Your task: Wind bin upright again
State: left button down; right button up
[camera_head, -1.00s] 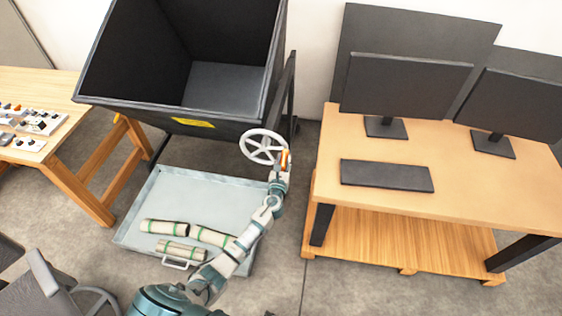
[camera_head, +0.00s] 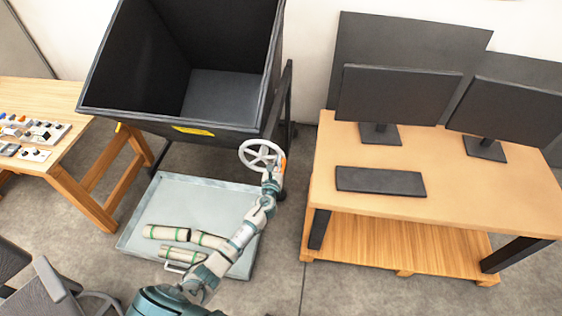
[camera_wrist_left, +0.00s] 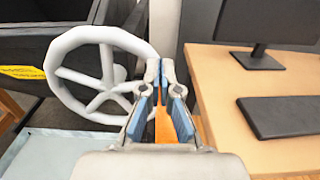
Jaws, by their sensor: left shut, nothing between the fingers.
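The black bin (camera_head: 225,95) is at the back left in the head view. Its open mouth faces me and it appears tipped forward. A white handwheel (camera_head: 262,150) is at its right front corner; it also shows in the left wrist view (camera_wrist_left: 107,80). My left gripper (camera_head: 273,170) is at the wheel's lower right edge, shut and empty. In the left wrist view my fingers (camera_wrist_left: 161,85) stand just right of the rim; I cannot tell whether they touch it. An orange part (camera_wrist_left: 165,127) shows behind and between the fingers. My right gripper is in neither view.
A grey tray (camera_head: 215,190) with several pale, green-banded rolls (camera_head: 165,232) lies on the floor below the bin. A desk (camera_head: 440,195) with monitors and a keyboard (camera_head: 380,181) stands on the right. A wooden table (camera_head: 75,160) is at left.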

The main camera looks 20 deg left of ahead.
pick_arm(q)
notch_tip(320, 180, up, 3)
jog(key=p, duration=0.2)
jog(key=shift+s+d+p, duration=0.1)
jog(key=shift+d+p, duration=0.05)
jog(key=shift+p, duration=0.25)
jog(key=shift+r+p, duration=0.3)
jog(key=shift+a+r+p, duration=0.3)
jog(key=shift+a+p, duration=0.05)
jog(key=shift+a, duration=0.15)
jog(key=shift+a+r+p, duration=0.25)
jog(key=shift+a+p, duration=0.1)
jog(key=shift+a, duration=0.1)
jog(key=c, duration=1.6)
grip_release()
jog(key=shift+c, duration=0.2)
jog(key=o, duration=0.8)
jog(key=shift+d, duration=0.2)
jog(key=shift+o, duration=0.6)
jog(key=shift+d+r, duration=0.15)
jog(key=shift+d, duration=0.2)
